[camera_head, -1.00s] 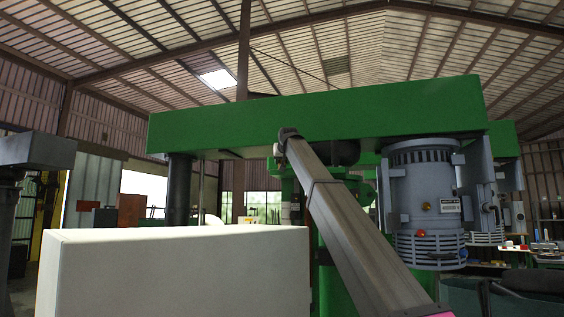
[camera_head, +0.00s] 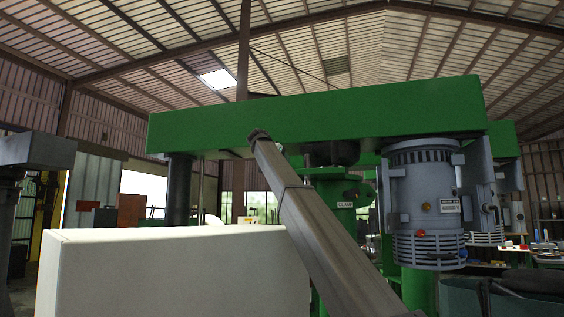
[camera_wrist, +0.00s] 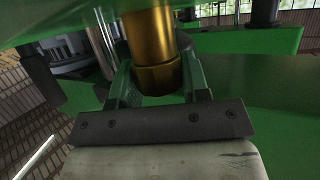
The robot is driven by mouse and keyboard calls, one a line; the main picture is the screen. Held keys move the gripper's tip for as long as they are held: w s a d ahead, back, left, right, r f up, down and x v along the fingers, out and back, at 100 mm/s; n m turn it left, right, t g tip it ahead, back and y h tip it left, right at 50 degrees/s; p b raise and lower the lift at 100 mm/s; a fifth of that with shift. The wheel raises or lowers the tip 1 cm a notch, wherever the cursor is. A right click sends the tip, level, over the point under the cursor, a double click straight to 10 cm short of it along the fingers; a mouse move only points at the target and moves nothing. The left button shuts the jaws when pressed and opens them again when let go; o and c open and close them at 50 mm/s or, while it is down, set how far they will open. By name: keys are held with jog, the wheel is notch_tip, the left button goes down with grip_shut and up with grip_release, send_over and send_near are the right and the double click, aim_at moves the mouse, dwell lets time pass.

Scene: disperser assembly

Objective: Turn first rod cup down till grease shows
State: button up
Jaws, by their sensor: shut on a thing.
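The rod cup (camera_wrist: 159,79) is a brass-coloured collar at the lower end of a brass cylinder (camera_wrist: 149,35), upper middle of the wrist view. My gripper (camera_wrist: 158,84) has one finger on each side of the cup and is shut on it. The cup hangs under a green part. I see no grease on the visible brass; the cup's far side is hidden. In the head view my arm crosses the middle and hides the gripper; no brass cup shows there.
A green beam (camera_head: 320,119) spans the machine above my arm. A grey motor (camera_head: 424,200) hangs at its right and a dark column (camera_head: 179,190) stands at its left. A pale box (camera_head: 170,275) fills the lower left. Green structure (camera_wrist: 270,85) lies close right of the gripper.

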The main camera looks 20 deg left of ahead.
jog(key=m+g+h, duration=0.2)
jog(key=m+h, duration=0.2)
jog(key=shift+w+a+g, duration=0.1)
jog(key=shift+g, duration=0.3)
jog(key=shift+f+m+g+h, duration=0.1)
jog(key=shift+m+g+h, duration=1.25)
jog(key=shift+m, duration=0.45)
jog(key=shift+g, duration=0.35)
jog(key=o, duration=0.9)
